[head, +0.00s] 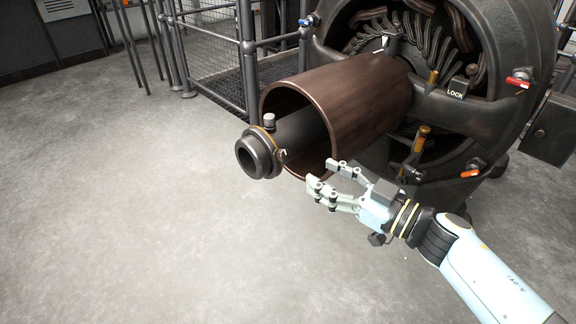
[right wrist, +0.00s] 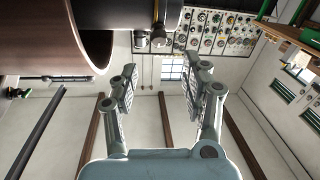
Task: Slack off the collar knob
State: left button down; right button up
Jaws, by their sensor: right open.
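A dark hollow shaft (head: 258,152) sticks out of a brown drum (head: 350,100). A thin brass-coloured collar (head: 276,138) rings the shaft near its end. A grey knob (head: 269,120) stands on top of it, and a small fitting (head: 283,155) sits on its near side; I cannot tell which is the collar knob. My right gripper (head: 321,175) is open and empty, right of the shaft end and apart from it, near the drum's lower rim. In the right wrist view a knob-like fitting (right wrist: 158,38) hangs at the shaft, beyond the open fingers (right wrist: 160,82). My left gripper is not in view.
The large dark machine housing (head: 540,70) stands behind the drum, with a LOCK block (head: 457,88) and orange-ended handles (head: 470,173). Railings (head: 248,60) stand behind left. The grey floor (head: 130,210) is clear at left. The right wrist view shows a gauge panel (right wrist: 215,32).

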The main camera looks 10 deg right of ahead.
aim_at(287, 156)
jog(key=b+x, duration=0.2)
jog(key=x, duration=0.7)
jog(key=shift+d+f+b, duration=0.1)
jog(key=shift+f+b, duration=0.05)
jog(key=shift+b, duration=0.25)
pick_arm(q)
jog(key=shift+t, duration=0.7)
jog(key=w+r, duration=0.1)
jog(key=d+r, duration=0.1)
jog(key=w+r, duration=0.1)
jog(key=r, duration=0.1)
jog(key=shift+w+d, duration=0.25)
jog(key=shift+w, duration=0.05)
pick_arm(e)
jog(key=shift+w, duration=0.2)
grip_shut()
